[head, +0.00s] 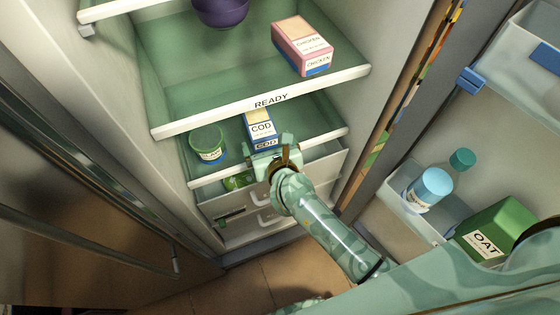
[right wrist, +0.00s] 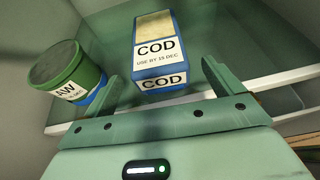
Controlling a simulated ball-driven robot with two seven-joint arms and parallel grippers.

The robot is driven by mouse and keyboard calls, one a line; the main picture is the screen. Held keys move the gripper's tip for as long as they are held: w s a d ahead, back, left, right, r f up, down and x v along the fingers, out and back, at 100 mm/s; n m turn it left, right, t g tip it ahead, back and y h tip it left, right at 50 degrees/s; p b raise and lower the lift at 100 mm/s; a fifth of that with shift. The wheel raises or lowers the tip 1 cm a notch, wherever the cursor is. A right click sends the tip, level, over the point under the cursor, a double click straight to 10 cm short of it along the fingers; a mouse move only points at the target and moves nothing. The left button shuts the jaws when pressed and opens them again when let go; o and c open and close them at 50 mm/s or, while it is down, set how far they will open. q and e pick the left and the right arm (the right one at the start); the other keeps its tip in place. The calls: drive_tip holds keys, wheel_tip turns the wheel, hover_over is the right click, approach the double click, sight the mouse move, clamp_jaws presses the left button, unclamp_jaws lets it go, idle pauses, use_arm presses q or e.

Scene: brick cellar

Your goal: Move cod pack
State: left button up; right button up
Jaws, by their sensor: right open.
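The cod pack (head: 260,126) is a blue and white box with a tan top, labelled COD. It stands on the fridge shelf below the one marked READY. In the right wrist view the cod pack (right wrist: 157,50) also reads "USE BY 15 DEC". My right gripper (head: 272,146) is in front of the pack. In the right wrist view its fingers (right wrist: 161,74) are apart, one to each side of the pack's near end, with gaps visible. Nothing is gripped. In the head view the gripper hides part of the pack's lower front. My left gripper is not in view.
A green tub (head: 207,143) stands left of the pack, close to my left-hand finger in the right wrist view (right wrist: 68,72). The READY shelf (head: 315,88) above holds a pink chicken box (head: 302,46) and purple bowl (head: 220,10). Drawers (head: 240,203) lie below.

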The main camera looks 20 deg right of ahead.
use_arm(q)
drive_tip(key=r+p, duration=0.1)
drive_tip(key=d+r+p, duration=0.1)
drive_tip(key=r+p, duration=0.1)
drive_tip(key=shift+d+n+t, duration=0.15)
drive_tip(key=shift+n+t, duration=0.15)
use_arm(e)
drive_tip(key=v, duration=1)
drive_tip(key=shift+s+r, duration=0.15)
drive_tip(key=shift+s, duration=0.25)
